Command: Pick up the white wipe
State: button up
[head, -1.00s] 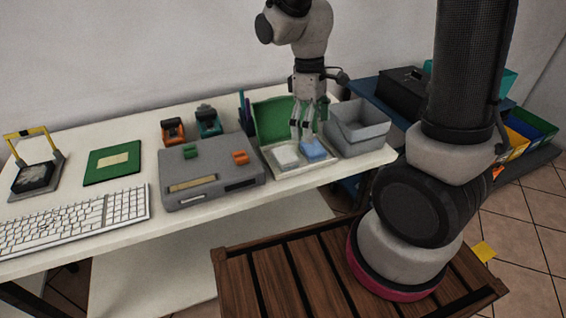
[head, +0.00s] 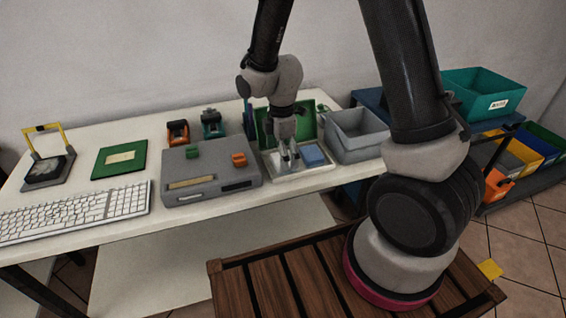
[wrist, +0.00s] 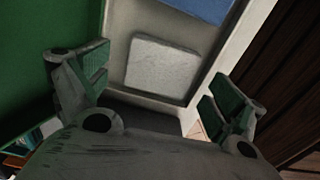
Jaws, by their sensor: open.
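The white wipe (wrist: 162,67) is a pale, flat, rounded rectangle lying in a light shallow tray (wrist: 117,42). A blue wipe or pad (wrist: 205,8) lies beside it in the tray, and it also shows in the head view (head: 313,155). My gripper (head: 289,160) is over the left part of the tray and hides most of the white wipe in the head view. In the wrist view the gripper's two fingers (wrist: 155,98) are wide apart, with the white wipe showing between and beyond them. They hold nothing.
A green lid-like panel (head: 306,126) stands behind the tray. A grey bin (head: 358,134) is close on the right and a grey box (head: 207,177) close on the left. A keyboard (head: 75,211) lies at the far left. The table's front edge is just before the tray.

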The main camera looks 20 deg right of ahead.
jog(key=shift+f, duration=0.7)
jog(key=c, duration=0.9)
jog(key=shift+c, duration=0.2)
notch_tip(320, 180, up, 10)
jog(key=o, duration=0.3)
jog(key=c, duration=0.4)
jog(key=shift+o, duration=0.2)
